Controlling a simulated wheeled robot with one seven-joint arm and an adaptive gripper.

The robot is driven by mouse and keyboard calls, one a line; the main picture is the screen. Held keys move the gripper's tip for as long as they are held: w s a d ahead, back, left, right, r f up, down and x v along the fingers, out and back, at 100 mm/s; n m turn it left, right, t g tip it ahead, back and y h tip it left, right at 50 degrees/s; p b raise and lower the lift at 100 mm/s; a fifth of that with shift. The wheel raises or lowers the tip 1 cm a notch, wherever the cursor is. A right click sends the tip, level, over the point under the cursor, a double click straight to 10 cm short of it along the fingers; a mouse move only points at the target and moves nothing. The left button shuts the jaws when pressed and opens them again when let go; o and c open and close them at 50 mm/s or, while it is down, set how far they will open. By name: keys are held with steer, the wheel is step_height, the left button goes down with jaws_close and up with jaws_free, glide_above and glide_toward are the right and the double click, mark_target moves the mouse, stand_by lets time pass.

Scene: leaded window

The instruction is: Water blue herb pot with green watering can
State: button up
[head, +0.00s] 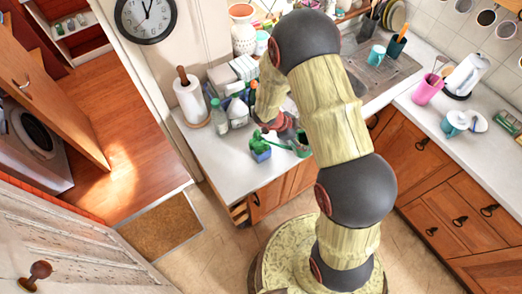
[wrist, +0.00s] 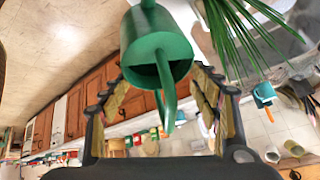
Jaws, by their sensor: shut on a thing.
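The green watering can (head: 301,146) is in my gripper (head: 284,127) above the counter in the head view, partly hidden by my arm. In the wrist view the can (wrist: 152,38) fills the upper middle, with its handle reaching down between the fingers of my gripper (wrist: 165,92), which is shut on it. The blue herb pot (head: 261,155), with a small green plant, stands on the counter just left of the can. The can and pot look close; I cannot tell their exact gap. No water is visible.
Bottles (head: 219,116) and a paper towel roll (head: 189,97) stand behind and left of the pot. The counter (head: 226,168) is bare in front of them. Long green leaves (wrist: 240,30) show in the wrist view. The sink (head: 378,72) lies to the right.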

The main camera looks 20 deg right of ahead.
steer(key=shift+r, duration=0.3)
steer(key=shift+w+a+r+h+p, duration=0.1)
steer(key=shift+r+h+p, duration=0.2)
steer(key=shift+p, duration=0.25)
steer(key=shift+a+r+h+p, duration=0.1)
steer(key=shift+r+h+p, duration=0.25)
steer(key=shift+p, duration=0.3)
stand_by(0.9)
stand_by(0.3)
steer(key=shift+d+f+y+p, duration=0.15)
steer(key=shift+d+f+y, duration=0.05)
steer(key=shift+f+y, duration=0.45)
steer(key=shift+d+f+y+p, duration=0.15)
steer(key=shift+f+y, duration=0.25)
steer(key=shift+f, duration=0.35)
steer(key=shift+r, duration=0.15)
step_height(320, 180, up, 6)
steer(key=p, duration=0.7)
steer(key=shift+f, duration=0.25)
